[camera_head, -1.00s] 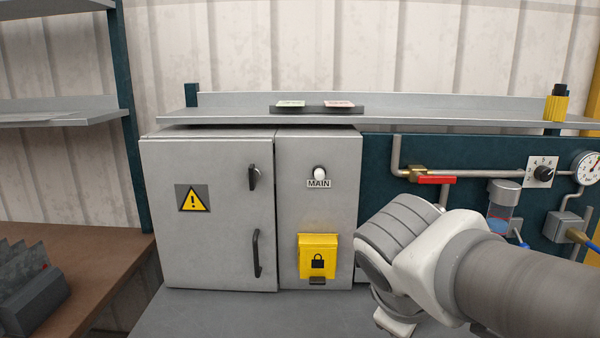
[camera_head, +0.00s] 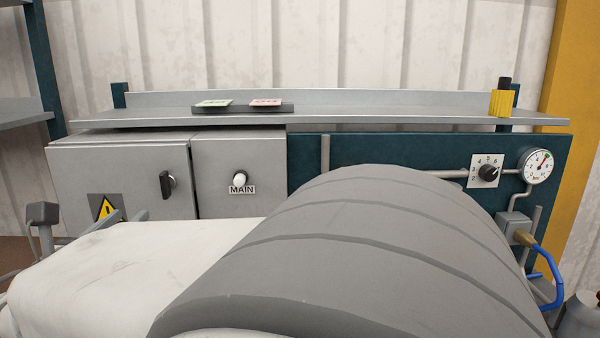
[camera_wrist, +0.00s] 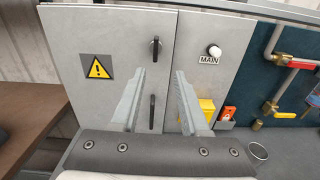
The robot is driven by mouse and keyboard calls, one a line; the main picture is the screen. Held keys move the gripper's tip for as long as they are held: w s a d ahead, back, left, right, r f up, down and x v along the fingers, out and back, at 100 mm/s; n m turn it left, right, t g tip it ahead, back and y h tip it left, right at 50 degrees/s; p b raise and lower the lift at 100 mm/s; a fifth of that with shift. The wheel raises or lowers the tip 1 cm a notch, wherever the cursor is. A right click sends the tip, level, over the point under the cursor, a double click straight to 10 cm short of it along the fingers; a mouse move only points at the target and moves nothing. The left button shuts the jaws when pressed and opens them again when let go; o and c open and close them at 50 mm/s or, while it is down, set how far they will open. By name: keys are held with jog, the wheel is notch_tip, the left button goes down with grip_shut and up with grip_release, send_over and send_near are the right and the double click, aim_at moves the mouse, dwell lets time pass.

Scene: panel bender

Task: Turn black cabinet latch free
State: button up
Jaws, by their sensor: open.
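The black latch (camera_head: 167,185) sits near the right edge of the grey cabinet door (camera_head: 120,172). It looks upright, and it also shows in the wrist view (camera_wrist: 154,47). A black bar handle (camera_wrist: 152,112) is below it, on the same door. My gripper (camera_wrist: 160,76) is open and empty, its two fingers pointing toward the cabinet. The latch shows just above and between the fingertips, apart from them. In the head view my arm covers the lower cabinet, and the fingers are hidden.
Right of the door is a panel with a white MAIN knob (camera_head: 240,177) and a yellow lock box (camera_wrist: 207,107). A shelf (camera_head: 330,118) runs above.

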jog(key=p, duration=0.2)
send_near(161, 181)
jog(key=w, duration=0.9)
jog(key=shift+w+a, duration=0.3)
jog(key=shift+a, duration=0.1)
grip_shut()
